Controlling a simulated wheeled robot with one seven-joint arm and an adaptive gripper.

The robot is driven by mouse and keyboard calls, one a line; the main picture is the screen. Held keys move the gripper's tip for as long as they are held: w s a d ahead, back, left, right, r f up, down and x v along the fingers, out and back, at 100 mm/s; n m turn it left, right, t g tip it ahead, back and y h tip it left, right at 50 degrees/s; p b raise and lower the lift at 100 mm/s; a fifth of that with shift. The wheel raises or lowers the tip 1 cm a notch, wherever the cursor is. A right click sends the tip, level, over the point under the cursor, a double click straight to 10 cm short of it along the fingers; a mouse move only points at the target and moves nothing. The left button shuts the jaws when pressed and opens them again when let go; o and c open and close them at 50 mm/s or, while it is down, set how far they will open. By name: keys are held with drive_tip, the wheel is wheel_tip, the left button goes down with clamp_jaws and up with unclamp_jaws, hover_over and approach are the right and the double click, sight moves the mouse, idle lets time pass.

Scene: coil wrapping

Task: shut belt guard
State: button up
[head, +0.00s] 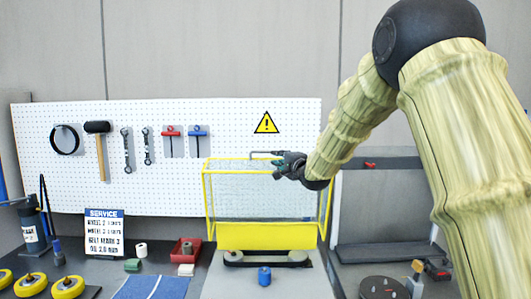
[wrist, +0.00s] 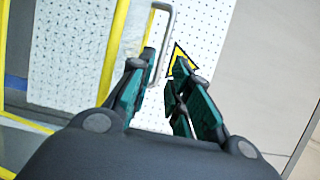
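The belt guard (head: 265,236) is a yellow frame with see-through mesh panels and a solid yellow lower strip. It stands raised behind the dark belt (head: 265,263), which lies uncovered on its pulleys. A grey bar handle (head: 262,153) sits at the guard's top edge; it also shows in the wrist view (wrist: 168,30). My gripper (head: 277,166) is at the top right of the guard, close to the handle. In the wrist view its green-padded fingers (wrist: 168,75) are apart with nothing held. The handle appears near the left fingertip; whether they touch I cannot tell.
A blue spool (head: 264,276) stands in front of the belt. A red tray (head: 186,250), a blue cloth (head: 152,287) and yellow wheels (head: 67,287) lie to the left. A pegboard (head: 60,180) with tools hangs behind. A grey shelf unit (head: 385,205) stands to the right.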

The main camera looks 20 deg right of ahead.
sight(269, 152)
drive_tip(key=shift+w+a+r+p, duration=0.15)
drive_tip(key=shift+w+r+p, duration=0.15)
drive_tip(key=shift+r, duration=0.2)
drive_tip(key=w, duration=0.1)
drive_tip(key=w+p, duration=0.1)
drive_tip(key=w, duration=0.2)
drive_tip(key=shift+w+a+f+p, duration=0.3)
drive_tip(key=shift+w+p, duration=0.1)
drive_tip(key=shift+w+r+p, duration=0.25)
drive_tip(key=shift+w+p, duration=0.2)
drive_tip(key=shift+w, duration=0.15)
drive_tip(key=shift+w+a+f+p, duration=0.1)
drive_tip(key=shift+w+p, duration=0.2)
drive_tip(key=shift+w, duration=0.55)
drive_tip(key=shift+w+a+f+p, duration=0.1)
drive_tip(key=shift+w+p, duration=0.15)
drive_tip(key=shift+w, duration=0.55)
clamp_jaws()
